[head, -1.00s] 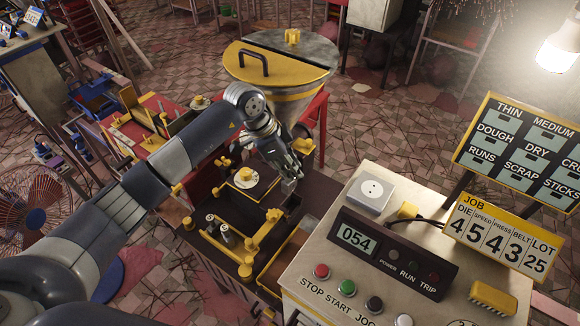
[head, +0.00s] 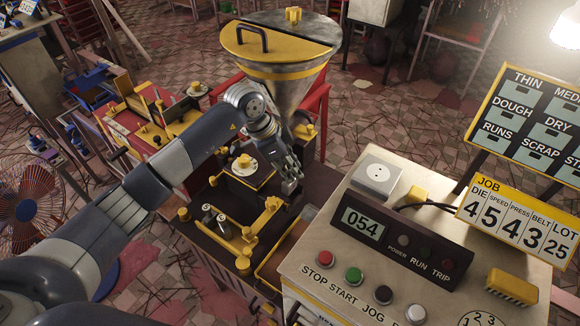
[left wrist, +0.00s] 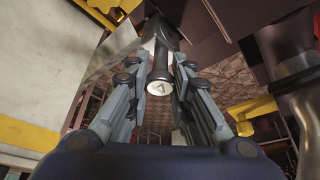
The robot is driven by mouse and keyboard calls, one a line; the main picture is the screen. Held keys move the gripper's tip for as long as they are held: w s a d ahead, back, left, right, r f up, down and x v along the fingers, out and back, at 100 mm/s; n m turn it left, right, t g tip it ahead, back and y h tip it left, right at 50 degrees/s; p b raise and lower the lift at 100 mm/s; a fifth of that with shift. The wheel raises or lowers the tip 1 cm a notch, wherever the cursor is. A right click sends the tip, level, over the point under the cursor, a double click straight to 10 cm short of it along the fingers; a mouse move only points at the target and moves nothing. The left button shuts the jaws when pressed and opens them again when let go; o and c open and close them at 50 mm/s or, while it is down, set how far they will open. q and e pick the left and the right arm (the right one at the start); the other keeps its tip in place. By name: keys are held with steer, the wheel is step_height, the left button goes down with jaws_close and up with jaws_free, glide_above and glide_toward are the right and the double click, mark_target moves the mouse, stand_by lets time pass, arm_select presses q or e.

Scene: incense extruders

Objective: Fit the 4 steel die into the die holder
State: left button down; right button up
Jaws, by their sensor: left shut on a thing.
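My left gripper (head: 291,184) is over the right part of the dark extruder bench, below the hopper. In the left wrist view its fingers (left wrist: 160,97) are shut on a dark cylindrical die (left wrist: 159,62). The die's pale round end (left wrist: 159,88) faces that camera and bears a mark that looks like a 4. In the head view the die is mostly hidden by the fingers. I cannot clearly make out the die holder, or whether the die touches it. My right gripper is not in view.
Small steel cylinders (head: 222,225) stand on the bench left of my gripper, beside a yellow bar (head: 262,226). The hopper (head: 283,88) rises behind. The control box (head: 400,250) stands close on the right. A yellow-edged plate with a round disc (head: 244,165) is at the left.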

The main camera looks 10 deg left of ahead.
arm_select(q)
steer(key=shift+r+p, duration=0.25)
steer(key=shift+p, duration=0.3)
stand_by(0.6)
steer(key=shift+f+b, duration=0.65)
steer(key=shift+f, duration=1.85)
stand_by(1.4)
steer(key=c, duration=1.3)
jaws_free()
steer(key=shift+c, duration=0.2)
steer(key=shift+s+f, duration=0.1)
steer(key=v, duration=1.2)
steer(key=shift+s, duration=0.1)
